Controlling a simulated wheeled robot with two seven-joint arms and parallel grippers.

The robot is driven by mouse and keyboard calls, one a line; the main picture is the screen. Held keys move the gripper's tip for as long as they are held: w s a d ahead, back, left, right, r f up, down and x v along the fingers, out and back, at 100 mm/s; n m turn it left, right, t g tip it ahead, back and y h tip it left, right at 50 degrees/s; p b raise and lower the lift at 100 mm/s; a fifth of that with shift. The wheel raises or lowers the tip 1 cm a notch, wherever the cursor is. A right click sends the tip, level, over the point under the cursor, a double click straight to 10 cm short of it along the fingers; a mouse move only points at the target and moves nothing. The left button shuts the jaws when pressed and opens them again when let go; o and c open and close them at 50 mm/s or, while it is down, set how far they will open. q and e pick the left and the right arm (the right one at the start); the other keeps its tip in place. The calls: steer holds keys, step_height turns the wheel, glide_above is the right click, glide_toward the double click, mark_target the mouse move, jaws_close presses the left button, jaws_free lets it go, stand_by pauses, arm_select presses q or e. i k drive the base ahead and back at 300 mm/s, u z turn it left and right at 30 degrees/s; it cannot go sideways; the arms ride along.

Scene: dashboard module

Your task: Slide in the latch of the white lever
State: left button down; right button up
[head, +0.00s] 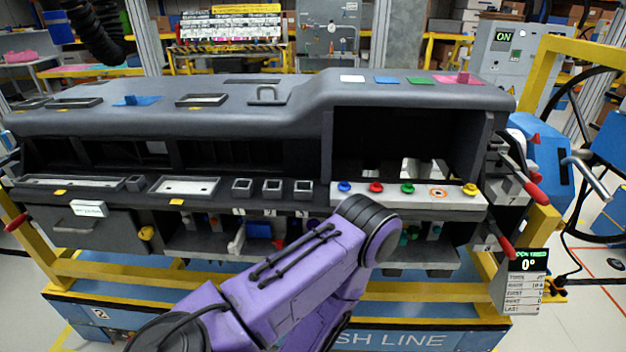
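A dark grey dashboard module (290,115) stands across the view on a yellow frame. A small white upright part (238,240), which may be the white lever, sits in the lower opening left of centre. Its latch is too small to make out. My purple arm rises from the bottom edge and bends at a dark joint near the centre. It covers part of the module's lower middle. Neither gripper shows in the head view.
A white panel (420,198) with several coloured knobs lies right of centre. Red-handled levers (528,183) stick out at the right end. A small display (527,262) hangs at the lower right. A yellow rail (75,268) runs along the lower front.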

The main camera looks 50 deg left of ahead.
mark_target(235, 248)
steer(key=z, duration=0.65)
steer(key=k, duration=1.45)
steer(key=u, duration=1.75)
steer(key=i, duration=1)
steer(key=z, duration=0.5)
steer(key=k, duration=0.75)
steer(key=u, duration=0.35)
